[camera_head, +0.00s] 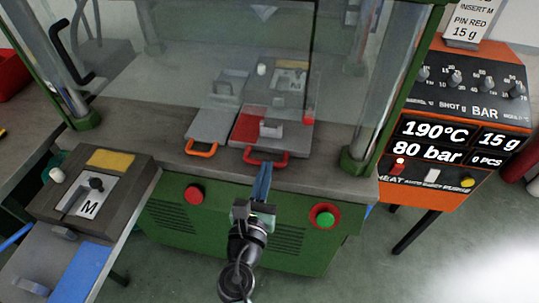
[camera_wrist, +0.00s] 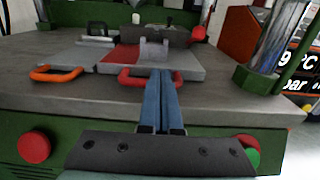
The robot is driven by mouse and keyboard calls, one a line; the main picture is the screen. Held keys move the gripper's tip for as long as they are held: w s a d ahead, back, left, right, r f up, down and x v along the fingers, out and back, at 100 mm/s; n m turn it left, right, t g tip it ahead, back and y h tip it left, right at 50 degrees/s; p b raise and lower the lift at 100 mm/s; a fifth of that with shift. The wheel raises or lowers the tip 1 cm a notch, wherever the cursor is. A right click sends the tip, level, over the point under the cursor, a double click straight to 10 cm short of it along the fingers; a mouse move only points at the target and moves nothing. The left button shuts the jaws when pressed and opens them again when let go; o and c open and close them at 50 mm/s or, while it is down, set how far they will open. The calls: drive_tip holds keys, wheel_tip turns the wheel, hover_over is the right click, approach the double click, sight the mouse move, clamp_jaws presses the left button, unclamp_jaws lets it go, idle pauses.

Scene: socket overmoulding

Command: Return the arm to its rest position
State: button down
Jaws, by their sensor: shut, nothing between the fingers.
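My gripper (camera_head: 264,168) is in front of the green press, pointing at its table edge. In the wrist view its two blue fingers (camera_wrist: 160,75) lie together, shut with nothing between them. The fingertips appear close to the red handle (camera_head: 265,158) of a grey and red slide plate; the wrist view also shows this red handle (camera_wrist: 140,80) beside the fingers. I cannot tell whether they touch. My arm reaches up from the bottom middle of the head view.
A grey plate with an orange handle (camera_head: 202,149) lies left. A transparent guard (camera_head: 215,60) stands above. Red (camera_head: 194,194) and green (camera_head: 324,218) buttons are on the press front. An orange control panel (camera_head: 450,130) is right; a fixture marked M (camera_head: 118,205) is left.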

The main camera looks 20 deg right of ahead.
drive_tip(key=v, duration=0.5)
drive_tip(key=shift+a+f, duration=0.1)
drive_tip(key=w+a+r+m+t+y, duration=0.1)
drive_tip(key=w+r+m+t, duration=0.15)
drive_tip(key=r+m, duration=0.85)
drive_tip(key=w+a+r+m+t, duration=0.1)
drive_tip(key=w+r+m+t, duration=0.15)
drive_tip(key=r+m, duration=0.9)
drive_tip(key=s+a+r+m+t+y, duration=0.2)
drive_tip(key=s+a+r+t+y, duration=0.15)
drive_tip(key=r, duration=0.65)
drive_tip(key=s+a+r+m+t+y, duration=0.25)
drive_tip(key=s+r, duration=0.25)
drive_tip(key=r, duration=0.5)
drive_tip(key=s+a+r+m+t+y, duration=0.2)
drive_tip(key=s+a+r+y, duration=0.15)
drive_tip(key=r, duration=0.65)
wheel_tip(320, 180, up, 17)
drive_tip(key=p, duration=1.7)
drive_tip(key=shift+w+g+p, duration=0.3)
